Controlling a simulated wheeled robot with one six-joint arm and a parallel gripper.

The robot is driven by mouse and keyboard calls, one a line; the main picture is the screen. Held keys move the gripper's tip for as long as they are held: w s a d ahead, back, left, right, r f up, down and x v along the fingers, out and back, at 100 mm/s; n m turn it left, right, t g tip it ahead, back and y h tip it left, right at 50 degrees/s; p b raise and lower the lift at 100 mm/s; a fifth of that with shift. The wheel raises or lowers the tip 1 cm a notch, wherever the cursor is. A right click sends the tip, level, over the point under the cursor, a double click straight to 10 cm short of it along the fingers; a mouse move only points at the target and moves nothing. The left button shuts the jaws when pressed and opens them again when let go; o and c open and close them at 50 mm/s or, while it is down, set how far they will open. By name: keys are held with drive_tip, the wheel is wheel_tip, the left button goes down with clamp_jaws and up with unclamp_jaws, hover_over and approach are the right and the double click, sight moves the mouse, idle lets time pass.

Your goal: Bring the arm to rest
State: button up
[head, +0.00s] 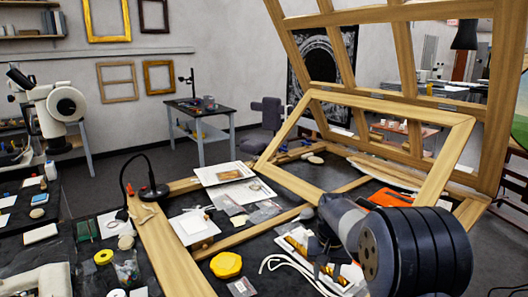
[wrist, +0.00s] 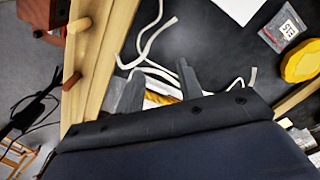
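My gripper (wrist: 160,70) shows in the wrist view with its two dark fingers spread apart. A gilt fragment (wrist: 162,98), yellow and ridged, shows between and below the fingers, partly hidden by the gripper body. I see no finger closed on it. In the head view my arm (head: 345,215) reaches over the dark worktable at the lower right, and its large round joint fills the corner. A gold piece (head: 297,243) lies on a white sheet left of my arm. My fingers are mostly hidden there.
White cords (head: 290,270) lie beside the gripper, with a yellow lump (head: 226,265) further left. A wooden frame (head: 440,165) leans behind the arm, near an orange tool (head: 390,198). Papers (head: 225,173) and small packets cover the table. Dark floor is open beyond.

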drive_tip(key=shift+w+a+f+p, duration=0.15)
drive_tip(key=shift+a+f, duration=0.2)
drive_tip(key=shift+f, duration=0.45)
drive_tip(key=shift+s+a+f+p, duration=0.15)
drive_tip(key=shift+a+f, duration=0.25)
drive_tip(key=shift+f, duration=0.4)
drive_tip(key=shift+w+a+f+p, duration=0.15)
drive_tip(key=shift+a+f, duration=0.2)
drive_tip(key=shift+f, duration=0.45)
drive_tip(key=shift+a, duration=0.1)
